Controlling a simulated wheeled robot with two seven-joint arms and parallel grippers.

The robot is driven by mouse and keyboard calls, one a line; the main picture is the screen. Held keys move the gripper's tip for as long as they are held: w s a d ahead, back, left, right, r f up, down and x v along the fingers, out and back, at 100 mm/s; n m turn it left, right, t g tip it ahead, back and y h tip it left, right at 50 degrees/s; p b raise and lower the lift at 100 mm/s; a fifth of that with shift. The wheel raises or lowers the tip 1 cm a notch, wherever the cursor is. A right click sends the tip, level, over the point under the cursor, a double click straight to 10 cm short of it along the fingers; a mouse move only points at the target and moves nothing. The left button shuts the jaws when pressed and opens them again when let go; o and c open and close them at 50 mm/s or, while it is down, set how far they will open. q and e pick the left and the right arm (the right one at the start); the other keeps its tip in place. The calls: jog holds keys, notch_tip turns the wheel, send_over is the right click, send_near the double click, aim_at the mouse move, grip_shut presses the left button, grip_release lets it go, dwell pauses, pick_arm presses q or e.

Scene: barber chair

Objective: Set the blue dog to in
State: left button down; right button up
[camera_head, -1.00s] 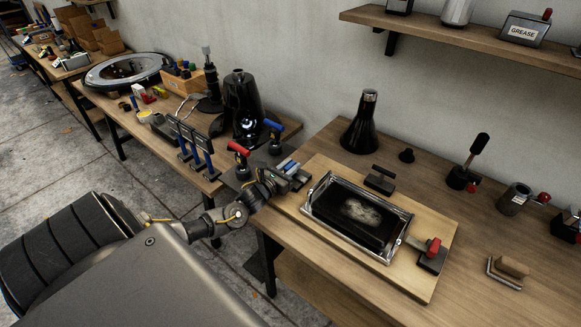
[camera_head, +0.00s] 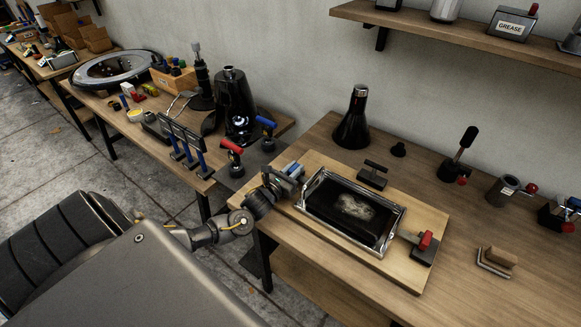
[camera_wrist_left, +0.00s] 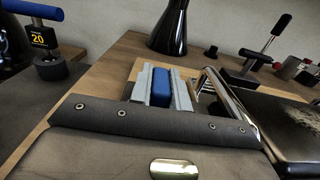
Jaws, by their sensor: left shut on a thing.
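The blue dog (camera_wrist_left: 160,87) is a blue block held between the grey fingers of my left gripper (camera_wrist_left: 161,90) in the left wrist view. In the head view my left gripper (camera_head: 289,173) is at the left side of the wooden board, close to the chrome frame (camera_head: 392,238), and shut on the blue dog (camera_head: 292,167). The frame surrounds a black pad (camera_head: 335,212) with a pale worn patch. The dog's base is hidden. A red-handled dog (camera_head: 425,241) sits at the frame's right end. My right gripper is not in view.
The wooden board (camera_head: 425,215) lies on the workbench (camera_head: 430,165). A black T-handled piece (camera_head: 374,170) stands behind the frame. Red (camera_head: 231,146) and blue (camera_head: 266,122) handled posts stand left of my gripper. A black cone (camera_head: 354,115) stands at the back.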

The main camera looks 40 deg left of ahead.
pick_arm(q)
jog(key=c, duration=1.3)
grip_release()
jog(key=shift+d, duration=0.35)
jog(key=shift+a, duration=0.1)
jog(key=shift+s+a+f, duration=0.1)
jog(key=shift+s+f, duration=0.05)
jog(key=shift+s, duration=0.15)
jog(key=s+b, duration=0.1)
jog(key=s, duration=0.3)
jog(key=s+b, duration=0.1)
jog(key=s, duration=0.3)
jog(key=shift+s+d, duration=0.2)
jog(key=shift+s, duration=0.9)
jog(key=shift+d, duration=0.1)
